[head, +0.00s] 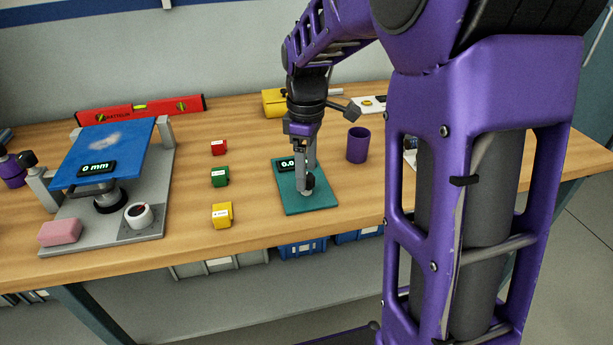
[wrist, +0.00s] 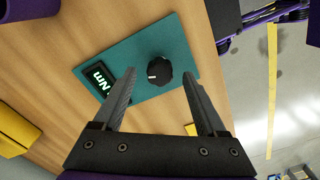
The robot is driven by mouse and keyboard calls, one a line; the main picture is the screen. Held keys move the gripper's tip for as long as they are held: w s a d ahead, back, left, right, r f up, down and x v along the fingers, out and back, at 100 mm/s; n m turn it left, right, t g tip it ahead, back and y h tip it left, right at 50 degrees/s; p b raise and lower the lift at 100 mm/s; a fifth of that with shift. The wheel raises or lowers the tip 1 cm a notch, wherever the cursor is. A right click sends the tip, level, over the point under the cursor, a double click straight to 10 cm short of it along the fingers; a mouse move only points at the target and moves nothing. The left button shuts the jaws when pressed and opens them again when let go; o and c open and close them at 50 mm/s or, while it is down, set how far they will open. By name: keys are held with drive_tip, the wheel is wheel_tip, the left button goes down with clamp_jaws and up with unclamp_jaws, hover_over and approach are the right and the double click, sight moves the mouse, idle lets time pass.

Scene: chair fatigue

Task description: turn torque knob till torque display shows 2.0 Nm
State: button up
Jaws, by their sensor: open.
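The teal torque plate (head: 292,205) lies on the wooden bench, below my gripper (head: 305,188). Its display (head: 286,163) begins with "0."; the rest is hidden behind my gripper. In the wrist view, only the "Nm" end of the display (wrist: 101,78) is clear. The black torque knob (wrist: 159,71) has a white pointer mark and stands on the plate. My gripper also shows in the wrist view (wrist: 158,74), open, with one finger on each side of the knob in the picture. I cannot tell whether either finger touches it.
A purple cup (head: 358,146) stands right of the plate. Red (head: 218,147), green (head: 219,176) and yellow (head: 222,214) blocks stand to its left. Farther left is a grey fixture (head: 155,185) with a blue pad and a "0 mm" display. Bare bench surrounds the plate.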

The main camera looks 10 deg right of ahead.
drive_tip(key=shift+f, duration=0.65)
clamp_jaws()
